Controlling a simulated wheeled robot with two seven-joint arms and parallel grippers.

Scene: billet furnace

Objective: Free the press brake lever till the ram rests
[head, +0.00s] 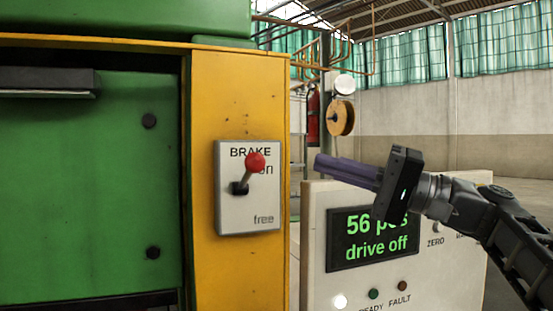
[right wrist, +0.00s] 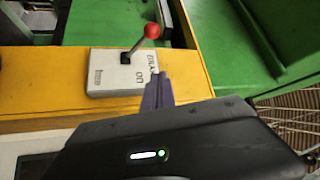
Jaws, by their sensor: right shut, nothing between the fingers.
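The brake lever (head: 248,174) has a red ball knob and sits on a white plate (head: 245,220) marked BRAKE, "on" above and "free" below. The lever tilts up, its knob beside the "on" mark. It also shows in the right wrist view (right wrist: 138,44), standing out from the plate. My right gripper (head: 318,163) is shut and empty, to the right of the knob and apart from it. In the right wrist view its fingertips (right wrist: 158,76) are near the plate's edge. My left gripper is not in view. The ram cannot be made out for certain.
The plate is on a yellow post (head: 235,90) beside a green machine panel (head: 90,190). A pale console (head: 315,250) below my right gripper has a display (head: 375,238) reading "drive off". A red extinguisher (head: 313,118) and a cable reel (head: 341,118) are behind.

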